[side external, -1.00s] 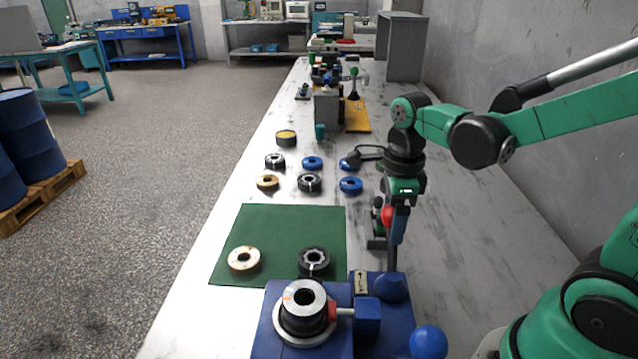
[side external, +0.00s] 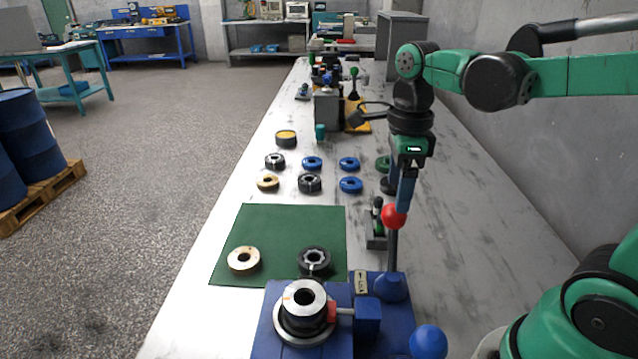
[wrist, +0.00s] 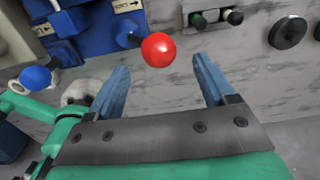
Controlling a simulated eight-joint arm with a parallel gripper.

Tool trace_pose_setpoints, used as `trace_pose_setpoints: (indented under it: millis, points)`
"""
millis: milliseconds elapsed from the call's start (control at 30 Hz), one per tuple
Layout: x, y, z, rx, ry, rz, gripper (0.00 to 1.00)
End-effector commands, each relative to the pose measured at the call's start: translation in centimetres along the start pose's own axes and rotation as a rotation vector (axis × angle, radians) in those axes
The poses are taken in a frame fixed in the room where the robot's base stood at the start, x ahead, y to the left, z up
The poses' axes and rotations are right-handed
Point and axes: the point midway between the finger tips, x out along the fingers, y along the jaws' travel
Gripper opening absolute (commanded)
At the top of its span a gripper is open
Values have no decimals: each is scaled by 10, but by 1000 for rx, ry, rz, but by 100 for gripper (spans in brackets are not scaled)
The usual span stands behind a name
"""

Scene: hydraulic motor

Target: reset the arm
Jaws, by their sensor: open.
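My gripper (side external: 405,193) is at the right of the bench in the side view, pointing down beside a red ball knob (side external: 394,216). The knob tops an upright dark lever on a blue fixture (side external: 398,318). In the wrist view my gripper (wrist: 160,72) has its two blue fingers spread wide with nothing between them. The red knob (wrist: 158,50) shows just beyond the fingertips there. The fixture holds a dark cylinder with a metal ring top (side external: 304,297) and has a blue ball knob (side external: 428,342) at its front right.
A green mat (side external: 285,225) carries a pale ring (side external: 243,259) and a black ring (side external: 314,261). Several blue, black and tan rings lie behind it. A small holder (side external: 377,238) stands near the lever. The bench right of the lever is mostly clear, up to the wall.

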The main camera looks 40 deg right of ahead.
Motion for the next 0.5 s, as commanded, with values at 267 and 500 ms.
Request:
trace_pose_setpoints:
  millis: [267,500]
  points:
    - [0,0,0,0,0,0,76]
    - [18,-1,0,0,0,0,76]
